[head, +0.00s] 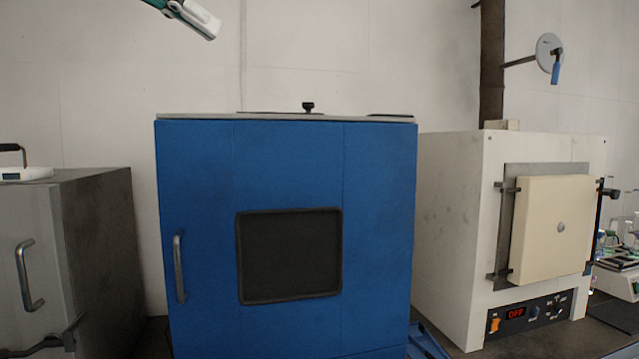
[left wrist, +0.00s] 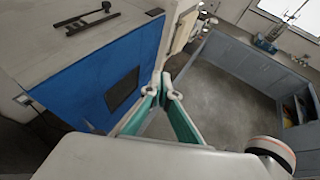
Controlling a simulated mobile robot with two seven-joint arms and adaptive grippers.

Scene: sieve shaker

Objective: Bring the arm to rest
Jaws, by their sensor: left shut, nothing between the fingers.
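My left gripper (head: 205,22) shows at the top of the head view, up in front of the wall and above the blue cabinet (head: 200,220). Its teal and white fingers also show in the left wrist view (left wrist: 170,87), with the tips together and nothing between them. In the left wrist view the front of the blue cabinet (left wrist: 85,90) lies to the left of the fingers, apart from them. The cabinet's door, with a dark window and a handle, is closed. My right gripper is in neither view.
A cream furnace (head: 465,220) with a lit red display stands right of the cabinet. A grey cabinet (head: 95,230) stands at the left. Glassware (head: 630,210) shows at the far right. The left wrist view shows open floor (left wrist: 235,100) and grey-blue benches (left wrist: 245,70).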

